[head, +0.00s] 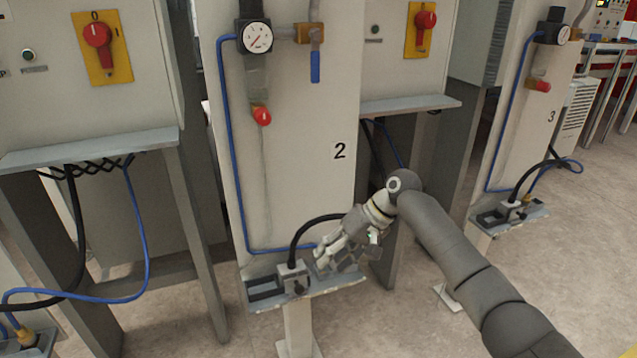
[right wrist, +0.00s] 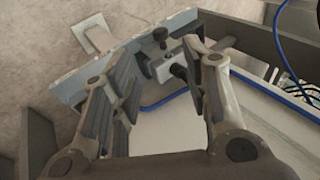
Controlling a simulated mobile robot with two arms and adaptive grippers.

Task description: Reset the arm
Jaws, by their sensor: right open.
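My right arm reaches in from the lower right of the head view. My right gripper (head: 337,256) is open beside the small shelf (head: 258,303) of the panel marked 2. A small grey block (head: 292,274) with a dark knob and a black cable stands on that shelf, just left of the gripper. In the right wrist view the two fingers (right wrist: 157,62) are spread wide. The grey block (right wrist: 161,69) shows beyond and between the fingertips, and I see no grip on it. My left gripper is not in view.
The white panel (head: 292,155) carries a gauge (head: 256,37), a red knob (head: 262,115) and a blue hose (head: 236,180). Cabinets with red switches (head: 97,36) stand on both sides. A similar shelf (head: 505,216) is at panel 3. The floor (head: 570,260) at the right is clear.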

